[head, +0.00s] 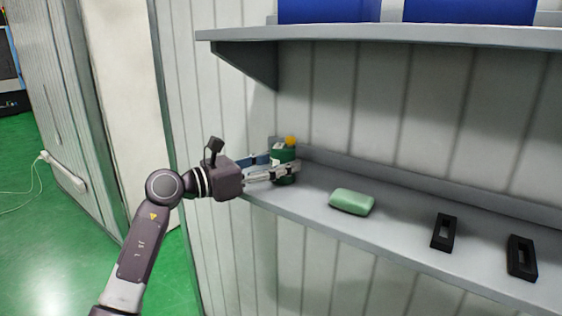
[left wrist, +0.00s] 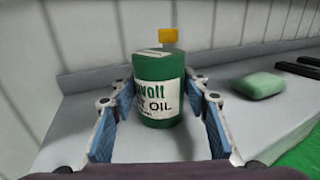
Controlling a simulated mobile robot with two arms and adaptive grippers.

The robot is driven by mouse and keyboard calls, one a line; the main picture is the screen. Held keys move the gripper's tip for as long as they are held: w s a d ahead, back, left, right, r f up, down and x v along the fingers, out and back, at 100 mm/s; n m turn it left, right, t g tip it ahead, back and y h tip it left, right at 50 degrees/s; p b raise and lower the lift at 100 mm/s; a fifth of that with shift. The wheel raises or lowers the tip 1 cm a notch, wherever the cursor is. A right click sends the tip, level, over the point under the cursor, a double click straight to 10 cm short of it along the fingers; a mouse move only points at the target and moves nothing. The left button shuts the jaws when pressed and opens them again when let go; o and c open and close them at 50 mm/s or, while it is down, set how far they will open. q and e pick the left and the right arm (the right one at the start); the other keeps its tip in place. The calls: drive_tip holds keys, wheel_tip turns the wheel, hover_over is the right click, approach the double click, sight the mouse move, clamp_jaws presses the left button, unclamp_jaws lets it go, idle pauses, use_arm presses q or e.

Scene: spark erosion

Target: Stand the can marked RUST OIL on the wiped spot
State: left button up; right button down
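A green can (head: 285,172) with a yellow cap stands upright near the left end of the lower shelf. My left gripper (head: 272,168) reaches in from the left at can height. Its blue-padded fingers, seen in the left wrist view (left wrist: 158,100), lie on either side of the can, with small gaps showing, so it is open. I cannot make out a wiped spot. My right gripper is out of view.
A green sponge-like block (head: 352,201) lies on the lower shelf (head: 400,215), right of the can. Two black frame-like pieces (head: 444,232) (head: 522,258) lie further right. An upper shelf (head: 390,32) with blue bins (head: 330,10) overhangs. The shelf between can and block is clear.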

use_arm(q)
drive_tip(key=o, duration=0.3)
drive_tip(key=shift+a, duration=0.1)
drive_tip(key=shift+s+a+f, duration=0.1)
drive_tip(key=shift+s+a, duration=0.1)
drive_tip(key=shift+a, duration=0.15)
drive_tip(key=b+v, duration=0.4)
drive_tip(key=v, duration=0.7)
drive_tip(key=shift+b, duration=0.3)
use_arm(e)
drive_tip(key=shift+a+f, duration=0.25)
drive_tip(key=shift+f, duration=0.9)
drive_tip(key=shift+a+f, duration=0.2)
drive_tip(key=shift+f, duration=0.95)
use_arm(q)
drive_tip(key=shift+s+d, duration=0.1)
drive_tip(key=shift+s, duration=0.1)
